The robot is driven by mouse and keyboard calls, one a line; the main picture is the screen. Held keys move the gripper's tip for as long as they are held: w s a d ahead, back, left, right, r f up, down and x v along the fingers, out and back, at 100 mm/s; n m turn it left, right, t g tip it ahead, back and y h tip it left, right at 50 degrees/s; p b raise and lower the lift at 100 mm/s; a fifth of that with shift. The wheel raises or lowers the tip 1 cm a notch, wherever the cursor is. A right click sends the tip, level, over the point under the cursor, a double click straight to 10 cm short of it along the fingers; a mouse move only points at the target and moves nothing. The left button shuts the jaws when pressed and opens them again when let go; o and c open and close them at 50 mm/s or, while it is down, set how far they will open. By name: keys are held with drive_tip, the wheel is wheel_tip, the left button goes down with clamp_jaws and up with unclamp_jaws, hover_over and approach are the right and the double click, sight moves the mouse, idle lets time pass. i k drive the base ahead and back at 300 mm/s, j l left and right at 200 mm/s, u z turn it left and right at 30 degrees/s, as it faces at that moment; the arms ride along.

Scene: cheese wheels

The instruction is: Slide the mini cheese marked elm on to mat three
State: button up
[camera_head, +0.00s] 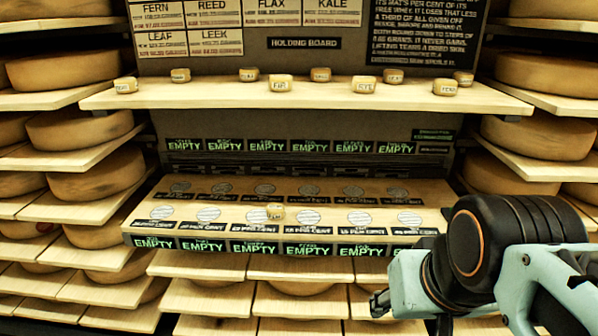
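Another small cheese (281,84) stands on the upper shelf with several others; no label there is clearly elm. My gripper (378,303) is at the lower right, below and in front of the board, apart from every cheese. Its fingers are seen edge-on and dark, so its opening is unclear.
The lower board (140,222) holds two rows of round grey mats, with green EMPTY signs (255,247) along its front and behind it. The upper shelf (220,97) overhangs behind. Racks of large cheese wheels (85,130) flank both sides. Space before the board looks free.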

sight(275, 212)
drive_tip(key=i+j, duration=0.25)
drive_tip(key=j, duration=0.2)
drive_tip(key=i+j, duration=0.2)
drive_tip(key=j, duration=0.25)
drive_tip(key=i+j, duration=0.25)
drive_tip(key=j, duration=0.2)
drive_tip(key=i+j+u, duration=0.1)
drive_tip(key=i+j, duration=0.15)
drive_tip(key=j, duration=0.2)
drive_tip(key=k+l+z, duration=0.3)
drive_tip(key=i+j+u, duration=0.3)
drive_tip(key=i+j, duration=0.25)
drive_tip(key=j, duration=0.15)
